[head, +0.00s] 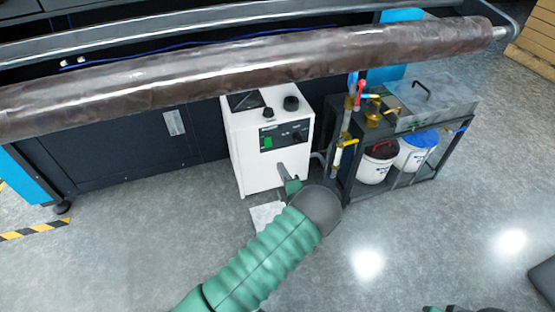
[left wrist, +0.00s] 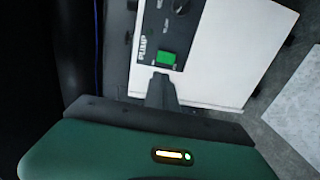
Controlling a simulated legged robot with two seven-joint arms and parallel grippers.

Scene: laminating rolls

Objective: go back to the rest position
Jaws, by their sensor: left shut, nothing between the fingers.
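My left arm comes in from the bottom left of the head view. My left gripper (head: 283,168) is shut and empty in front of the white pump box (head: 250,170). In the left wrist view, the shut fingers (left wrist: 161,85) point at the pump's dark control panel, just below its lit green switch (left wrist: 166,58). The green switch (head: 267,142) also shows in the head view, a little above the fingertips. I cannot tell for sure whether the fingertips touch the panel; they look apart from the switch. My right gripper is not clearly in view.
A long brown roll (head: 240,75) spans the dark machine above the pump. A dark cart (head: 350,195) stands right of the pump, with a red-handled valve, a metal tank (head: 432,98) and two white buckets. A white sheet (head: 266,216) lies on the floor. The floor at right is mostly clear.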

